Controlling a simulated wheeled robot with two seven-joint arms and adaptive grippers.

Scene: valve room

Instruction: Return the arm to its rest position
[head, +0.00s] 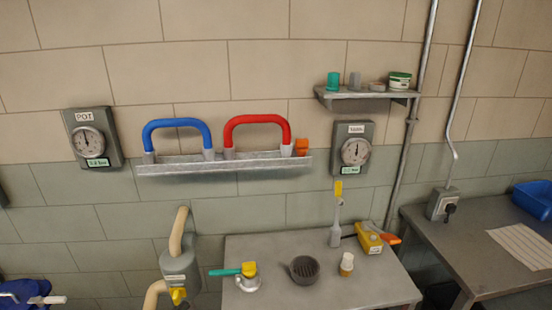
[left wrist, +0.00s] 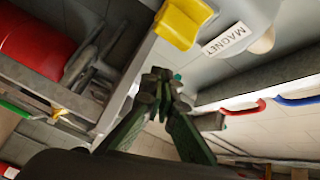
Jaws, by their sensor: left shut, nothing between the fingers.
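My left gripper (left wrist: 160,85) shows in the left wrist view, with its dark fingers closed together and nothing between them. It is in open space below a grey housing marked MAGNET (left wrist: 225,40) with a yellow part (left wrist: 182,20). I cannot make out the left gripper in the head view. In the head view, a grey labelled housing (head: 180,268) on a beige pipe, with a yellow knob (head: 178,294), is at the lower left of the table. My right gripper is in neither view.
A wall rack (head: 225,163) carries blue (head: 176,124) and red (head: 257,120) handles. A red cylinder (left wrist: 38,45) lies at the wrist view's upper left.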

